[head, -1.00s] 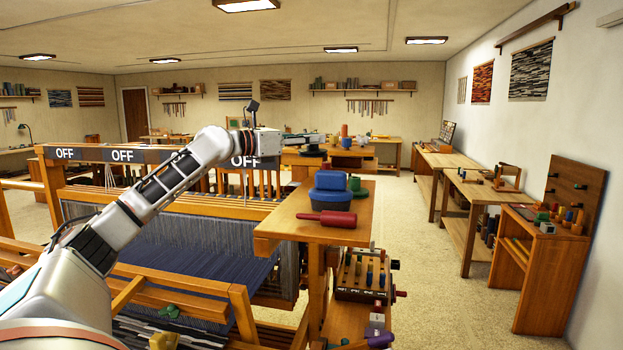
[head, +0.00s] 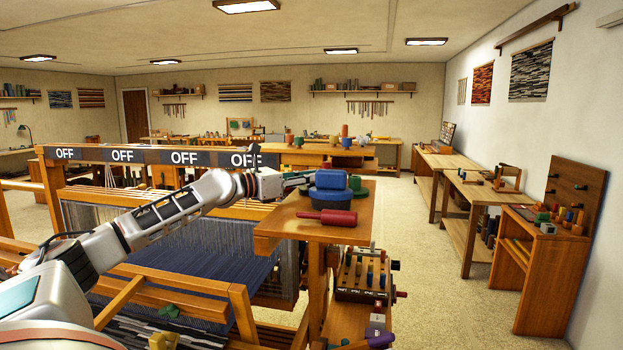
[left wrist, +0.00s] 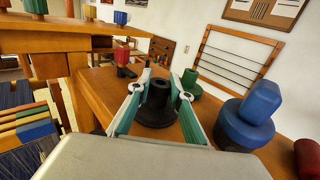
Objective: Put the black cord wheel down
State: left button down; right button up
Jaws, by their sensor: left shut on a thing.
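The black cord wheel (left wrist: 157,104) has a wide round base and an upright hub. In the left wrist view it is between the teal fingers of my left gripper (left wrist: 160,92), which is shut on it. The wheel is upright and low over the wooden side table (left wrist: 98,88); I cannot tell whether its base touches the top. In the head view my left gripper (head: 300,180) reaches over the far left of this table, and the wheel is mostly hidden there. My right gripper is not in view.
On the table, a blue stacked piece (left wrist: 245,120) and a green spool (left wrist: 190,84) stand right of the wheel. A dark red roller (head: 327,217) lies near the front. The loom (head: 185,250) is left of the table.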

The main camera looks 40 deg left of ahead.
pick_arm(q)
jog(key=shift+f, duration=0.2)
jog(key=c, duration=1.8)
grip_release()
